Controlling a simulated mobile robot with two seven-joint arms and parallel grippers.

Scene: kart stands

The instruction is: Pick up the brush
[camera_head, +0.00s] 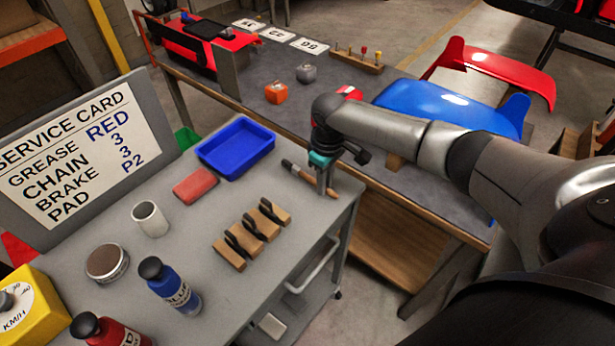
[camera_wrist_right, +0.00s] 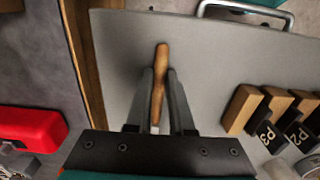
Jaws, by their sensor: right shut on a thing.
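The brush (camera_head: 304,173) has a wooden handle and a dark head, and lies on the grey cart top near its far right corner. My right gripper (camera_head: 325,184) comes down over it from above and is shut on its handle. In the right wrist view the wooden handle (camera_wrist_right: 161,80) stands between the two fingers of the right gripper (camera_wrist_right: 160,95). The brush head is hidden there by the gripper body. Whether the brush is clear of the cart top I cannot tell. My left gripper is not in view.
On the cart (camera_head: 200,275) stand a blue tray (camera_head: 237,148), a red block (camera_head: 195,186), several wooden blocks with dark parts (camera_head: 252,234), a white cup (camera_head: 149,218) and a blue bottle (camera_head: 170,286). A workbench (camera_head: 300,115) with a blue panel (camera_head: 440,104) lies beyond.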

